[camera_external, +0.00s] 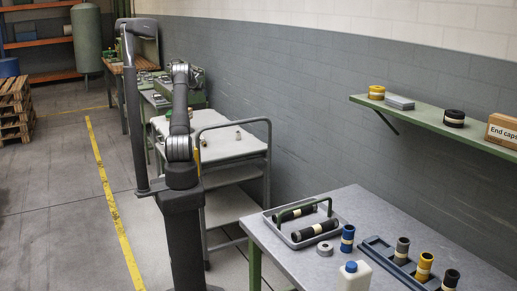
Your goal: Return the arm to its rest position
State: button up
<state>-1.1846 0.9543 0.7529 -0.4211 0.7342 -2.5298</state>
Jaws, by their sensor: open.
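My arm (180,115) stands upright on its dark pedestal (184,240) beside the white cart. Its upper joints (181,72) bend over at the top, in front of the green machine at the back. My gripper cannot be made out; the arm's own links appear to hide it. No held object shows.
A white cart (222,146) with a few small parts stands behind my arm. A grey table (357,212) at front right holds a tray (333,218) of black rolls, a white bottle (355,277) and several cylinders. A green shelf (425,114) runs along the wall.

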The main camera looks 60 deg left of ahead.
jog(key=w+d+r+m+h, duration=0.1)
jog(key=w+d+r, duration=0.1)
jog(key=w+d, duration=0.6)
jog(key=w+d+r+m+t+h, duration=0.1)
jog(key=w+d+r+m, duration=0.1)
jog(key=w+d, duration=0.6)
jog(key=d, duration=0.3)
jog(key=shift+w+r+t, duration=0.25)
jog(key=shift+w+t, duration=0.05)
jog(key=shift+w, duration=0.05)
